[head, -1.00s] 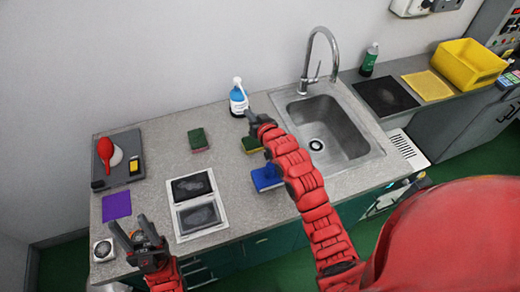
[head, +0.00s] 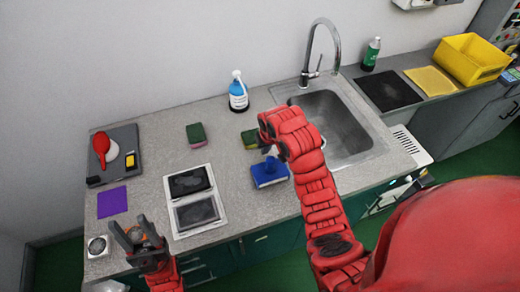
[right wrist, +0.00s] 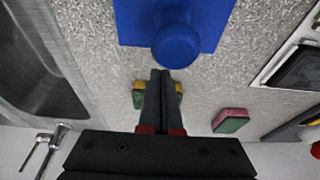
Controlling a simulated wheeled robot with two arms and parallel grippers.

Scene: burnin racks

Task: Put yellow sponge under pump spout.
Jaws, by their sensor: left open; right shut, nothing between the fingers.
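The yellow sponge (head: 250,139), with a green layer, lies on the counter in front of the blue-and-white pump bottle (head: 238,95). The bottle's white spout shows at its top. My right gripper is shut and empty; in the right wrist view its fingertips (right wrist: 161,74) hide the sponge's middle, with its yellow and green ends (right wrist: 138,98) showing on both sides. I cannot tell whether they touch. In the head view that gripper is mostly hidden behind its red arm. My left gripper (head: 138,235) is open and empty over the counter's front left.
A blue block with a knob (head: 270,173) lies close to the right gripper, in front of the yellow sponge. A red-and-green sponge (head: 197,135) lies to the left. The sink (head: 375,140) is at the right. A white-framed double panel (head: 220,195) lies at the front.

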